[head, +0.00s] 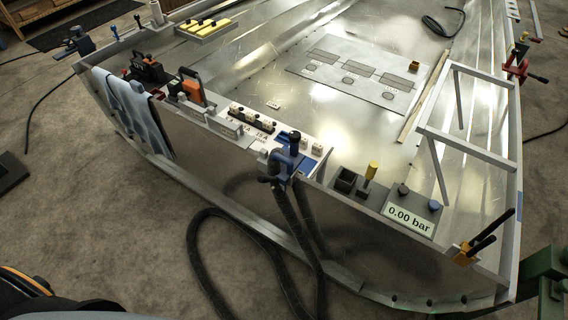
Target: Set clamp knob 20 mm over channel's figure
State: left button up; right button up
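A grey box with a display reading 0.00 bar (409,219) sits on the near right rim of the hull. It has a dark knob (403,190) and a blue knob (434,205) on top. Clamps sit on the rim: a red one (517,68) at right, a yellow one with black handles (466,252) at near right, and a dark blue one (83,42) at far left. A blue fitting (284,167) with a dark hose is at the near middle. A grey plate (392,100) with figures too small to read lies inside. Neither gripper is in view.
A cloth (132,110) hangs at left. A metal frame (470,145) stands at right. A yellow tray (207,27) lies farther back. The hull floor's middle is mostly clear.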

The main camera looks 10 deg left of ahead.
aim_at(293, 136)
jog(key=i+j, duration=0.15)
jog(key=j, duration=0.2)
jog(key=i+j, duration=0.15)
jog(key=j, duration=0.2)
jog(key=i+j+z, duration=0.1)
jog(key=j, duration=0.25)
jog(key=i, duration=0.1)
